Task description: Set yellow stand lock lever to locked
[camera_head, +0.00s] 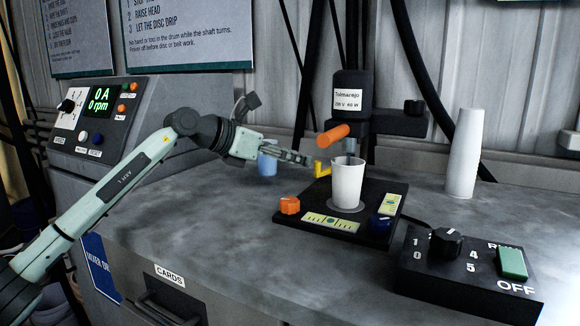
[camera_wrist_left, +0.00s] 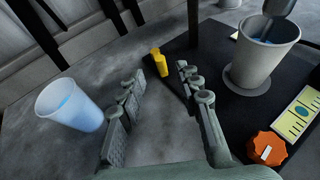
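The yellow stand lock lever (camera_head: 321,168) stands at the back left corner of the black stand base (camera_head: 375,254). In the left wrist view the yellow lever (camera_wrist_left: 160,62) shows ahead of the fingers, between their lines and nearer the right finger. My left gripper (camera_head: 308,160) reaches in from the left, close to the lever in the head view. In the wrist view my left gripper (camera_wrist_left: 157,90) is open, with nothing between its fingers. Whether a finger touches the lever cannot be told. My right gripper is not in view.
A white cup (camera_head: 347,184) stands on the base under the stirrer, with an orange handle (camera_head: 333,136) above. A blue-tinted cup (camera_wrist_left: 70,105) stands left of my fingers. An orange knob (camera_head: 290,205) sits at the front left corner. A control box (camera_head: 470,270) stands right.

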